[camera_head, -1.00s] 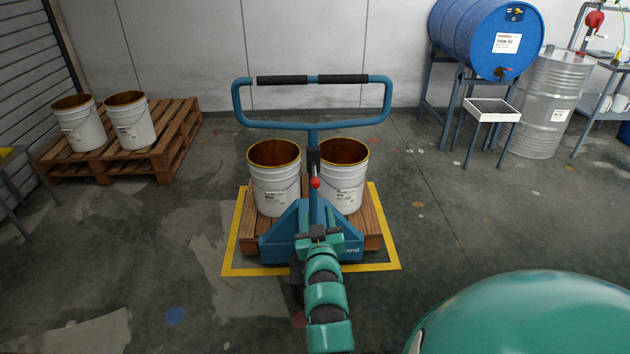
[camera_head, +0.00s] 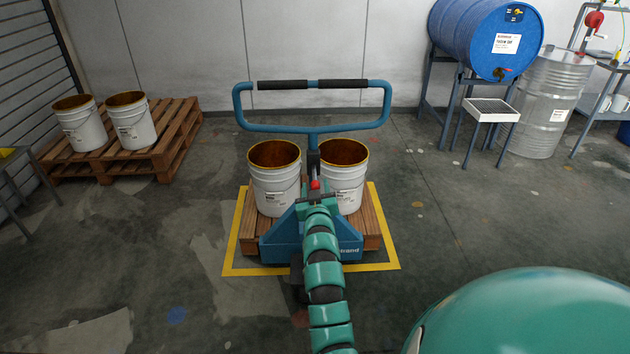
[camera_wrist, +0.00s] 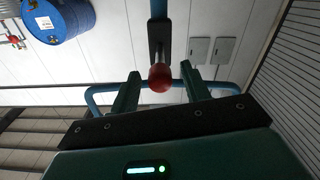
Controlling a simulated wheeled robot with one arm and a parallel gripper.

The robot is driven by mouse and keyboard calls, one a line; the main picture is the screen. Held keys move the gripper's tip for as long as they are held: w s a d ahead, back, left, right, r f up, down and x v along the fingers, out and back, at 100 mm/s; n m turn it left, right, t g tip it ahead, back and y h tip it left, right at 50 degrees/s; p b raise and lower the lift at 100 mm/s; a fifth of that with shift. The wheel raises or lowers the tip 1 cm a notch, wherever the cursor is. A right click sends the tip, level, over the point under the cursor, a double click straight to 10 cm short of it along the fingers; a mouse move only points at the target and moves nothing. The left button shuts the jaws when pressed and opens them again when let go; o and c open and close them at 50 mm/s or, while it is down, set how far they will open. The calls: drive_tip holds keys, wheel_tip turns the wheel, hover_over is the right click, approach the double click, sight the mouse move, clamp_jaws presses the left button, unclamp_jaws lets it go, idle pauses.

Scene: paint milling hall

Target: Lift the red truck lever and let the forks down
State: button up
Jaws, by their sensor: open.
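The blue pallet truck (camera_head: 280,238) stands at a wooden pallet, with its looped handle (camera_head: 245,127) upright. The red lever knob (camera_head: 315,185) sits on the handle's post, low above the truck body. In the wrist view the red knob (camera_wrist: 161,78) shows large, on a grey stem below a dark block. My gripper (camera_head: 316,193) is at the lever in the head view. In the wrist view my gripper (camera_wrist: 160,84) is open, with one finger on each side of the knob and visible gaps between. Whether the forks are raised is hidden by the truck body and pallet.
Two white buckets (camera_head: 276,190) (camera_head: 345,187) stand on the pallet (camera_head: 370,220) inside a yellow floor frame (camera_head: 232,240). Another pallet (camera_head: 175,140) with two buckets is at the left. A blue drum (camera_head: 480,35) on a stand and a steel drum (camera_head: 552,105) are right.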

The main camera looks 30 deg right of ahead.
sight(315, 180)
drive_tip(key=shift+x, duration=1.7)
clamp_jaws()
